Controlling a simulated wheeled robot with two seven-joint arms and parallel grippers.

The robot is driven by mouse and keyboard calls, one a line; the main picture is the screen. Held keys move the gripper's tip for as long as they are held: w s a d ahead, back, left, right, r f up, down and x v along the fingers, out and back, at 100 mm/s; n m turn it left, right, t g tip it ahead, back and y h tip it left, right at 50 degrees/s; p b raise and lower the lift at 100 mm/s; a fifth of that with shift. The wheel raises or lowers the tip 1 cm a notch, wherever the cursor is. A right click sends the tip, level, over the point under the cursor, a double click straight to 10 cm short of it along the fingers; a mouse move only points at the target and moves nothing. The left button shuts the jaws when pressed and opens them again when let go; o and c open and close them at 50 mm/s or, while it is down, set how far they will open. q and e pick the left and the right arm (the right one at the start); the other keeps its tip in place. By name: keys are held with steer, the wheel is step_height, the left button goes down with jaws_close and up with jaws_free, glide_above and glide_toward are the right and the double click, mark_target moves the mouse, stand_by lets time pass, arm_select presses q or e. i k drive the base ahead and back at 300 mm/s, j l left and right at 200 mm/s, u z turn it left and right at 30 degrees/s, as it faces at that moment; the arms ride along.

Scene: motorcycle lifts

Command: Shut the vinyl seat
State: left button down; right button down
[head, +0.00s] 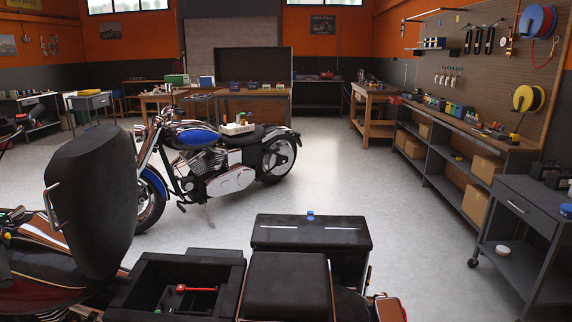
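The black vinyl seat (92,205) stands tipped up, nearly upright, at the left of the head view. A small metal loop shows on its left edge. To its right and lower down, the open black compartment (125,299) of the near motorcycle is uncovered. A red-handled tool (196,289) lies inside it. A second black seat pad (287,285) lies flat just right of the compartment. The seat's hinge cannot be made out clearly. Neither of my grippers is in view.
A black side case (311,236) with a blue latch sits beyond the flat pad. A blue motorcycle (215,165) stands behind. A workbench (470,150) and a grey cart (525,235) line the right. The floor (340,185) between is clear.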

mark_target(91, 180)
steer(key=u, duration=1.25)
